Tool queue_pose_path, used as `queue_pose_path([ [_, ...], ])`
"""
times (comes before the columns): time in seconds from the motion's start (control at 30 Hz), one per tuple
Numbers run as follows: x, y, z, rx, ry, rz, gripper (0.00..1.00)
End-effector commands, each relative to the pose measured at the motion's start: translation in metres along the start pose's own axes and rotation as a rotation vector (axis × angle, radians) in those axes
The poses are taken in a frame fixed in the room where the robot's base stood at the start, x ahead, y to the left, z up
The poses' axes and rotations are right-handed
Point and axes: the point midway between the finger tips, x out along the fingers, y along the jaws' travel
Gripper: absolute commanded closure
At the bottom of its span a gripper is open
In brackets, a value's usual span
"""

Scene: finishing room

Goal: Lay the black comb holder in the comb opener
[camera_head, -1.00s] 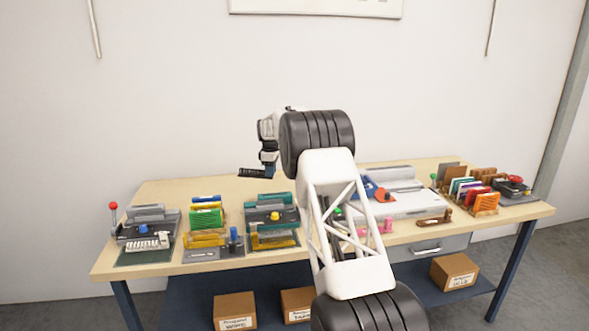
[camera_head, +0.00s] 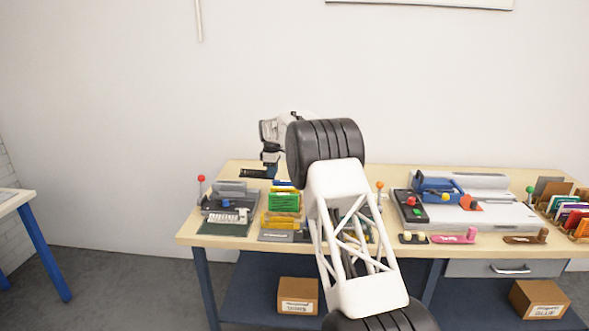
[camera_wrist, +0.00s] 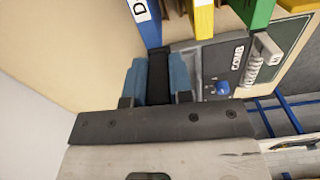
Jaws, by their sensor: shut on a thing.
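My gripper (camera_head: 270,165) is shut on the black comb holder (camera_head: 255,174). It holds the holder level above the back left of the table. In the wrist view the blue fingers (camera_wrist: 158,78) grip the black holder (camera_wrist: 158,82) from both sides; its lower part is hidden by the gripper body. The comb opener (camera_head: 230,201) seems to be the grey machine at the table's left end, with a blue knob, a white comb and a red-ball lever. In the wrist view the grey machine (camera_wrist: 217,68) lies to the right of the fingers, marked "COMB". The holder is apart from it.
Green and yellow pieces (camera_head: 284,203) stand in a rack just right of the machine. The red-ball lever (camera_head: 201,180) rises at its left. My arm hides the table's middle. A white machine (camera_head: 475,205) stands further right.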

Motion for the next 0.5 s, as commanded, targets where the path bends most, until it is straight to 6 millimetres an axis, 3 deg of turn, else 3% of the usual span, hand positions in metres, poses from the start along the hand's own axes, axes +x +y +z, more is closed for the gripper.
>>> queue_pose_path([
  [0.03,0.001,-0.006,-0.017,-0.015,0.000,0.001,1.00],
  [0.2,0.006,-0.021,-0.055,-0.052,0.000,0.000,1.00],
  [0.33,0.009,-0.030,-0.076,-0.072,0.000,0.000,1.00],
  [0.5,0.009,-0.035,-0.087,-0.083,0.000,0.000,1.00],
])
